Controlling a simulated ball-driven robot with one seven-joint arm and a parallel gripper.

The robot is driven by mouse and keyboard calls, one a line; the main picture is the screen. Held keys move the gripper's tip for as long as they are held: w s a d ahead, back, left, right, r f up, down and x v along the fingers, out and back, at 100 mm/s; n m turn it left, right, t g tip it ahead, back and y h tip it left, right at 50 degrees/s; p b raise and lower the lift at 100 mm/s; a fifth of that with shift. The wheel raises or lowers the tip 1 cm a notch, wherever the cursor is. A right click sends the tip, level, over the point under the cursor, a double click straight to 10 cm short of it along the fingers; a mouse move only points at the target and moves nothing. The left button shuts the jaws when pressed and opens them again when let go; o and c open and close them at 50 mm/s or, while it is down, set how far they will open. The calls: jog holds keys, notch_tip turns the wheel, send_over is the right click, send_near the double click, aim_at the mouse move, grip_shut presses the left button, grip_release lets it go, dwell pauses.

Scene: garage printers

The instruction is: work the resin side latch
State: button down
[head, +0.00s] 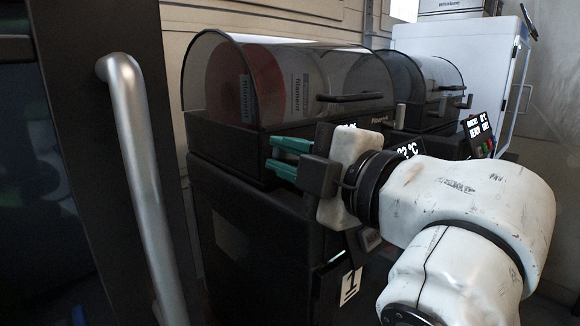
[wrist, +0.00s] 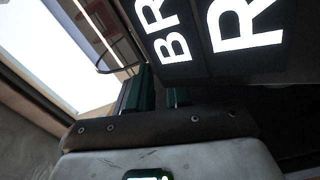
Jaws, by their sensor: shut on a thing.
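My gripper (head: 288,157) reaches left in the head view, beside the dark base of a machine with a smoked, clear lid (head: 345,82). Its green fingers lie close together, with a small gap between them. In the wrist view the two green fingers (wrist: 157,97) have a narrow dark part between them, which I take for the resin side latch. The latch is mostly hidden by the fingers, and its position cannot be told. Dark panels with large white letters (wrist: 170,45) stand just beyond the fingertips.
A large silver bar handle (head: 145,190) on a dark cabinet stands close at the left. A second smoked-lid machine (head: 430,85) and a white cabinet (head: 465,55) stand behind at the right. A white tag (head: 350,286) hangs below my gripper. There is little free room around the gripper.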

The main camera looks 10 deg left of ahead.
jog(key=shift+f+n, duration=0.2)
jog(key=shift+n, duration=0.1)
dwell(0.4)
jog(key=c, duration=1)
grip_release()
jog(key=shift+c, duration=0.2)
jog(key=b+v, duration=0.3)
jog(key=v, duration=0.8)
jog(key=shift+a, duration=0.1)
